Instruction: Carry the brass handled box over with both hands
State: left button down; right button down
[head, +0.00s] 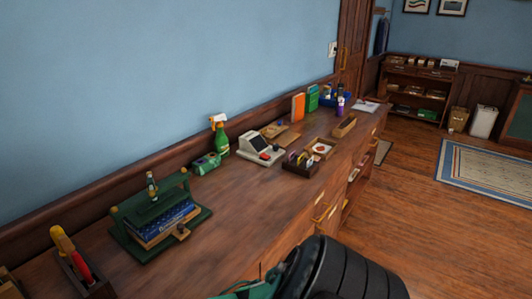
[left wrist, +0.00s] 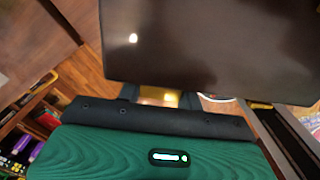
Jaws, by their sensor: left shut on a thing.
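In the left wrist view my left gripper (left wrist: 158,98) is shut, with its dark fingertips on either side of a small brass-coloured piece. This piece looks like a handle of the brass handled box (left wrist: 215,45), a large dark surface with a bright glare spot that fills the upper right. The box's far side and any second handle are hidden. The head view does not clearly show the box. My right gripper is in neither view.
A long wooden counter (head: 230,215) runs along the blue wall. It holds a green rack (head: 128,233), a spray bottle (head: 220,140), a card terminal (head: 262,150) and small trays. Open wooden floor (head: 420,210) lies to the right, with a striped rug (head: 480,172) and a far bookcase (head: 415,88).

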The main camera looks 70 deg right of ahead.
pick_arm(q)
jog(key=shift+w+d+f, duration=0.1)
jog(key=shift+d+f, duration=0.1)
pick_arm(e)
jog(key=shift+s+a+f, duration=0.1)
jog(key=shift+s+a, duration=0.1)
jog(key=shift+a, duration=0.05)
pick_arm(q)
jog(key=c, duration=1.1)
grip_release()
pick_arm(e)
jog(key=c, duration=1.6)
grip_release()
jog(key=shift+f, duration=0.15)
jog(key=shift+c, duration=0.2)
pick_arm(q)
jog(key=shift+o, duration=0.9)
jog(key=shift+s+a, duration=0.1)
jog(key=shift+s, duration=0.1)
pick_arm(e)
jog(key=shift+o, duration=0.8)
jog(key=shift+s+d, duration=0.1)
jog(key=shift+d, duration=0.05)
